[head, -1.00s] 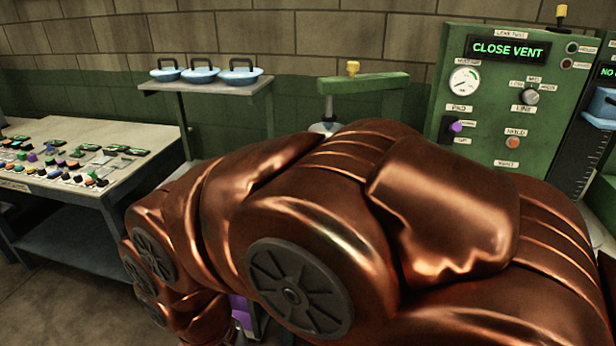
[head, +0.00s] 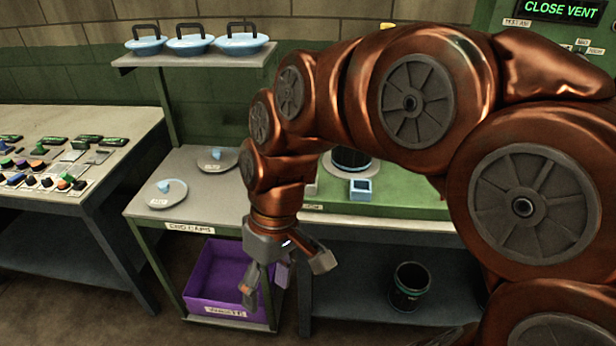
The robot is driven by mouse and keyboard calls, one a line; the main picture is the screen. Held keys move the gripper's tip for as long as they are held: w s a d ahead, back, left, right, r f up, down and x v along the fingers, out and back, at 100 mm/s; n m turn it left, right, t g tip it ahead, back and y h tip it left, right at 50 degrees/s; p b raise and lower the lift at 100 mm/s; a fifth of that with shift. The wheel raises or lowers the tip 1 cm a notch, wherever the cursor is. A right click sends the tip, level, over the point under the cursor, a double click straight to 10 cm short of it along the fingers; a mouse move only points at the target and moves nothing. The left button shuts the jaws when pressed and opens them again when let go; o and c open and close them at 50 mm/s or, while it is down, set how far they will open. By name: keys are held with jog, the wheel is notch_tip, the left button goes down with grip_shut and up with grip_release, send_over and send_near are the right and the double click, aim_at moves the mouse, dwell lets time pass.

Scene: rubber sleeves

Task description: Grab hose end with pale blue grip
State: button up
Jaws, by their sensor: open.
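I cannot make out a hose end for certain. Pale blue parts show in several places: a small pale blue block (head: 360,188) on the green bench, and knobs on two grey discs, the near disc (head: 155,201) and the far disc (head: 228,163). A dark cylinder (head: 408,290) with thin light bands stands on the lower shelf. My gripper (head: 285,277) is open and empty, pointing down in front of the benches, with the purple bin behind it. It is apart from the pale blue block, below and left of it. My arm hides part of the green bench.
A purple bin (head: 212,272) sits under the end-caps table (head: 140,208). A high shelf (head: 150,60) holds pale blue lids with black handles. A table with small coloured parts (head: 110,125) stands at left. The lower shelf (head: 340,290) has free room.

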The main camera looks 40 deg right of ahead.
jog(key=w+d+r+n+t+y+b, duration=0.1)
jog(key=w+d+n+t+y+b, duration=0.2)
jog(key=w, duration=0.7)
jog(key=w+d+r+n+t+y+b, duration=0.1)
jog(key=w+d+r+n+y, duration=0.15)
jog(key=w+d, duration=0.55)
jog(key=w+d+f+t+y+b, duration=0.1)
jog(key=w+d+f+t+b, duration=0.15)
jog(key=d, duration=0.85)
jog(key=w+d+f+t+b, duration=0.1)
jog(key=w+d+f+t, duration=0.25)
jog(key=d, duration=0.75)
jog(key=shift+n, duration=0.45)
jog(key=shift+w+r+p+x, duration=0.15)
jog(key=shift+p+x, duration=0.3)
jog(key=shift+x, duration=0.65)
jog(key=shift+w+r+p+x, duration=0.15)
jog(key=shift+p+x, duration=0.35)
jog(key=shift+x, duration=0.6)
jog(key=shift+w+r+p+x, duration=0.15)
jog(key=shift+p+x, duration=0.3)
jog(key=shift+x, duration=0.7)
jog(key=shift+w+a+f, duration=0.25)
jog(key=shift+w, duration=0.05)
grip_shut()
